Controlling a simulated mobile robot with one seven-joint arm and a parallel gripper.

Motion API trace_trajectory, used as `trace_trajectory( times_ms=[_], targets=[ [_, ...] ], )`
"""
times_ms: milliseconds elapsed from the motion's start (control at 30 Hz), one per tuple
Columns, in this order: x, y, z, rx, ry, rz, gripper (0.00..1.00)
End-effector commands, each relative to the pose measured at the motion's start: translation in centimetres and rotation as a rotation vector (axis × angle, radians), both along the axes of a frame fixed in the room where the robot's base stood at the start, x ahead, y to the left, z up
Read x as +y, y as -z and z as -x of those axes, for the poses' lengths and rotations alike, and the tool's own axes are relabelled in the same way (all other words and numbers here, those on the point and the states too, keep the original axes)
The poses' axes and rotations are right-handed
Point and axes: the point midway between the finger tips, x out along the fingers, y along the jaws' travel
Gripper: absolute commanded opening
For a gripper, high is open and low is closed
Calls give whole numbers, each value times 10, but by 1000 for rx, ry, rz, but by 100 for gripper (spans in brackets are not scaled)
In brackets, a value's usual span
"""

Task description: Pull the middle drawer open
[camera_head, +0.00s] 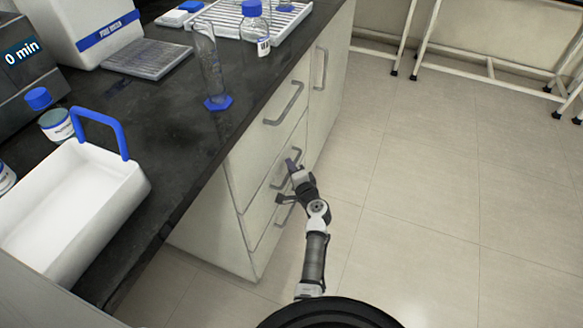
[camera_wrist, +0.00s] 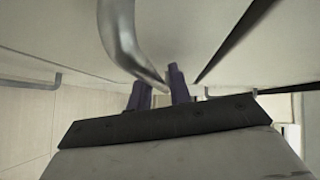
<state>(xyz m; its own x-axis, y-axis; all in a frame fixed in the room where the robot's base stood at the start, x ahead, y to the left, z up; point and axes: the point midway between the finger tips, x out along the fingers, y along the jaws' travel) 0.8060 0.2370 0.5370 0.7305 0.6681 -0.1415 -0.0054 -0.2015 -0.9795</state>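The middle drawer (camera_head: 262,201) is in the pale cabinet under the dark bench and looks flush with the drawers around it. Its grey metal handle (camera_head: 275,186) is partly covered by my gripper (camera_head: 292,167). In the wrist view the handle (camera_wrist: 122,42) curves down from the top and its lower part runs between the two purple fingers of my gripper (camera_wrist: 160,88). The fingers stand close together, with the bar between them, and look shut on it; the exact contact is hard to see.
The top drawer handle (camera_head: 285,104) is above and another handle (camera_head: 284,212) is below. A tall door handle (camera_head: 321,68) is farther along. A white tray (camera_head: 140,186) with a blue handle stands on the bench (camera_head: 190,150). The floor (camera_head: 420,200) in front is clear.

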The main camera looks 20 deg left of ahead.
Motion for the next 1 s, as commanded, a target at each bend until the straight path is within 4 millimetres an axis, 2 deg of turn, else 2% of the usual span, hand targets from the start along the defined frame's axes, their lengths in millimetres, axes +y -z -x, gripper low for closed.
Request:
trace_trajectory(
  times_ms=[300, 467, 1000],
  targets=[
    [2, 1, -2, 1, 0, 1, 20],
    [1, 1, -2, 1, 0, 1, 0],
    [0, 1, -2, 1, 1, 1, 0]
  ],
)
